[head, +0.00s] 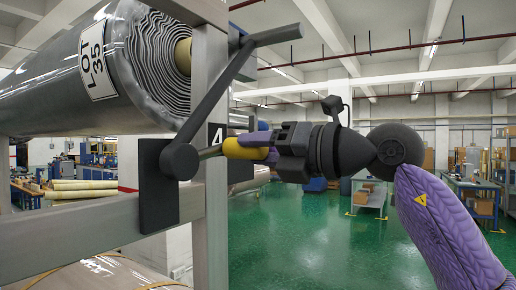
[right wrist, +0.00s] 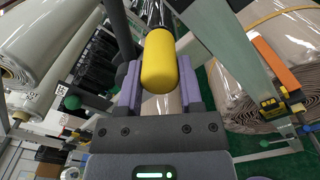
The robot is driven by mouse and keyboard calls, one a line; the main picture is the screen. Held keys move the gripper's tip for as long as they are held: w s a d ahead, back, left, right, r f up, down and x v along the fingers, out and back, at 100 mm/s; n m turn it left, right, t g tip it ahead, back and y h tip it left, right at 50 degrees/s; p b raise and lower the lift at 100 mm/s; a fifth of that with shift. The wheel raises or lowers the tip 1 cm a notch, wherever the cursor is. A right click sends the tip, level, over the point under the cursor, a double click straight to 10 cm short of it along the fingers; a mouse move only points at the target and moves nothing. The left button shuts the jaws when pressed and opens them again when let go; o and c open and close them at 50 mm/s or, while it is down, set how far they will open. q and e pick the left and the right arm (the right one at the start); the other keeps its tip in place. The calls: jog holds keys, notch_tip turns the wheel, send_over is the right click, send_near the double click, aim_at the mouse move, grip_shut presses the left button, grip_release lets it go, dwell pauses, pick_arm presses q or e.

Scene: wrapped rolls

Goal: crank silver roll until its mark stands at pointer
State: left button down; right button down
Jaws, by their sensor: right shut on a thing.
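The silver roll (head: 60,85), wrapped in shiny film with a white "LOT 35" label (head: 96,60), lies across the upper left of the head view. Its layered end faces right around a pale yellow core. A dark crank arm (head: 213,98) slants beside the grey post, from a round hub at its lower end up to the right. My right gripper (head: 265,149) is shut on a yellow handle (head: 234,148) near that lower end. In the right wrist view the yellow handle (right wrist: 158,60) sits between the purple fingers. I cannot make out the roll's mark or the pointer. My left gripper is out of view.
A grey post (head: 216,210) and a crossbar (head: 80,225) stand close to the gripper's left. Another wrapped roll (head: 95,275) lies below. Green floor (head: 300,235) is open behind; workbenches and shelves stand farther back.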

jog(key=shift+f, duration=0.2)
jog(key=shift+c, duration=1.3)
grip_release()
jog(key=shift+d, duration=0.1)
jog(key=b+v, duration=0.3)
jog(key=v, duration=0.7)
jog(key=shift+b, duration=0.4)
jog(key=shift+w, duration=0.1)
